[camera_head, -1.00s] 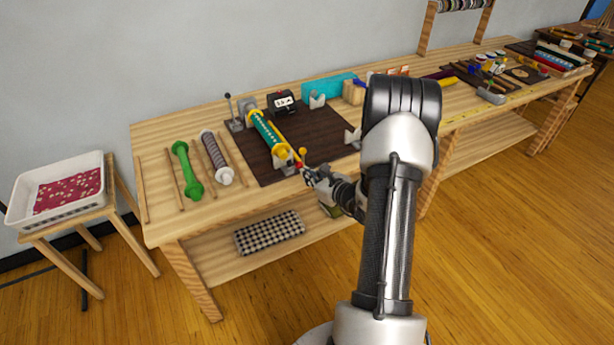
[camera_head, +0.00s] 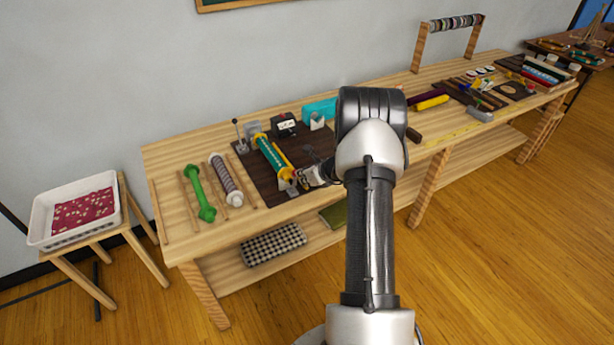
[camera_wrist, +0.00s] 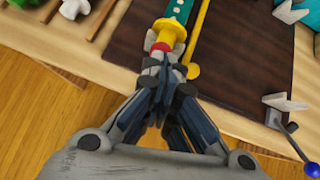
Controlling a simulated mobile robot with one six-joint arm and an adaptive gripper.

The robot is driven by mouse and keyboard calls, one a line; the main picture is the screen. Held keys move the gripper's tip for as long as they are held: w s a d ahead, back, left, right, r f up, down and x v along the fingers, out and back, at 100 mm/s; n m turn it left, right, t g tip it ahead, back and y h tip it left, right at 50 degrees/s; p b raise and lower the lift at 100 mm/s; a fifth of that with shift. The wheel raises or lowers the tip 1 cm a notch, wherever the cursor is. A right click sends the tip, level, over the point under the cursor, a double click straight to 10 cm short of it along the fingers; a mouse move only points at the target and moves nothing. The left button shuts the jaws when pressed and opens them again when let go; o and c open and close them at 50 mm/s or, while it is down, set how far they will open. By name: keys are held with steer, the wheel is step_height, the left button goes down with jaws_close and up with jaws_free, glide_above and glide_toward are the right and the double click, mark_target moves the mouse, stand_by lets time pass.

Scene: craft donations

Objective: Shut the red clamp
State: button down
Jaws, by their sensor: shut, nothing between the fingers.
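In the wrist view, a small red part (camera_wrist: 160,46), likely of the red clamp, sits against the yellow near end of a green roller (camera_wrist: 178,12). The rest of that clamp is mostly hidden by my fingers, and I cannot tell how its lever stands. My gripper (camera_wrist: 160,68) is shut and empty, its tips at the red part; whether they touch is unclear. In the head view, my gripper (camera_head: 304,180) is at the front edge of the dark mat (camera_head: 264,187), beside the near end of the roller (camera_head: 272,156).
A yellow rod with a ball end (camera_wrist: 192,70) lies right of the roller. A blue-knobbed clamp (camera_wrist: 312,169) stands at the mat's right. A black-knobbed clamp (camera_head: 239,135) is at the far left. Green (camera_head: 198,192) and grey (camera_head: 226,180) rollers lie to the left.

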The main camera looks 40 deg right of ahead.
steer(key=shift+w+d+r, duration=0.15)
steer(key=shift+w+r, duration=0.1)
steer(key=shift+w, duration=0.45)
steer(key=shift+w+d+r, duration=0.15)
steer(key=shift+w+r, duration=0.05)
steer(key=shift+w, duration=0.5)
steer(key=shift+s, duration=0.1)
